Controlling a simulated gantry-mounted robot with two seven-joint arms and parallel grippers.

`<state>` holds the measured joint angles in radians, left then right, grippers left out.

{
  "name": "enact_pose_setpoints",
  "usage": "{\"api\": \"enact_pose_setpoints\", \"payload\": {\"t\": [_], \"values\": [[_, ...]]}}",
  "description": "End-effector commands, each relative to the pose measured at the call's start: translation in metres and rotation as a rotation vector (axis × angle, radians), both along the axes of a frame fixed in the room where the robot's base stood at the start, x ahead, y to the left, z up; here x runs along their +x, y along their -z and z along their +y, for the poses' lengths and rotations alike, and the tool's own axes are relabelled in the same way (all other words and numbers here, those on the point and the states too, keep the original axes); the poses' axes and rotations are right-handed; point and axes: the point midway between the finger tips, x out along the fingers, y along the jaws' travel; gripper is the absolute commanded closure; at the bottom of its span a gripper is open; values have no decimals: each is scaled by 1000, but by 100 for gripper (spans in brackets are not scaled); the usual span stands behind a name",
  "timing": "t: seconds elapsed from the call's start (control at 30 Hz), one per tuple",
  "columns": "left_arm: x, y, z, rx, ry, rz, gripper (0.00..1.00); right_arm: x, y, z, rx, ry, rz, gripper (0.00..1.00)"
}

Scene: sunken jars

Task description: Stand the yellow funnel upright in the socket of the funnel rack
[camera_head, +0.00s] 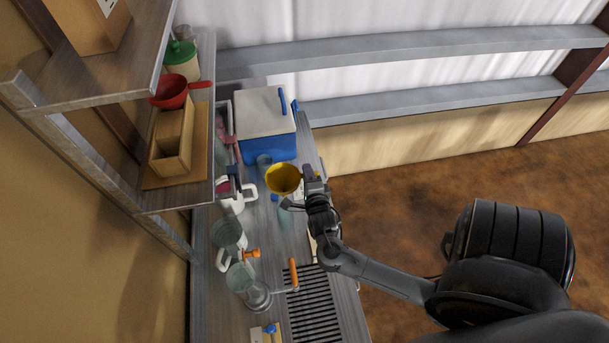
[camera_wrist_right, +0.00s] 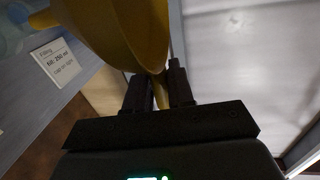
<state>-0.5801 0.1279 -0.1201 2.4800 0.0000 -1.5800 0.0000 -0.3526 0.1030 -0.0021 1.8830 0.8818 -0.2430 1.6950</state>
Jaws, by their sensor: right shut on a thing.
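The yellow funnel (camera_head: 283,179) is held above the workbench, its wide mouth facing up toward the head camera. My right gripper (camera_head: 303,182) is shut on it. In the right wrist view the yellow funnel (camera_wrist_right: 118,35) fills the upper left, and its narrow lower part sits between the fingers of my right gripper (camera_wrist_right: 160,95). A wooden block with a square opening (camera_head: 171,157), seemingly the funnel rack, stands on the left shelf. A red funnel-like piece (camera_head: 171,92) with a handle sits at its far end. My left gripper is not in view.
A blue cooler box with a pale lid (camera_head: 265,112) stands behind the funnel. Clear jugs (camera_head: 228,233) and a white handled container (camera_head: 235,204) stand left on the bench. A green-lidded jar (camera_head: 181,57) is on the shelf. An upper shelf (camera_head: 110,80) overhangs at left.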

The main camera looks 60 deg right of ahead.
Motion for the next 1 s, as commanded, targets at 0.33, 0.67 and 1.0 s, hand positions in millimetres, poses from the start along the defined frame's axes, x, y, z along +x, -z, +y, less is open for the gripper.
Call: {"api": "enact_pose_setpoints", "payload": {"t": [0.33,0.67,1.0], "values": [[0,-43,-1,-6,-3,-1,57,-61,-42,-27,-1,1,6,100],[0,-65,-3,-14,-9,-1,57,-93,-64,-41,0,2,3,100],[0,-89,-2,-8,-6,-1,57,-98,-91,-44,0,1,2,100]]}}
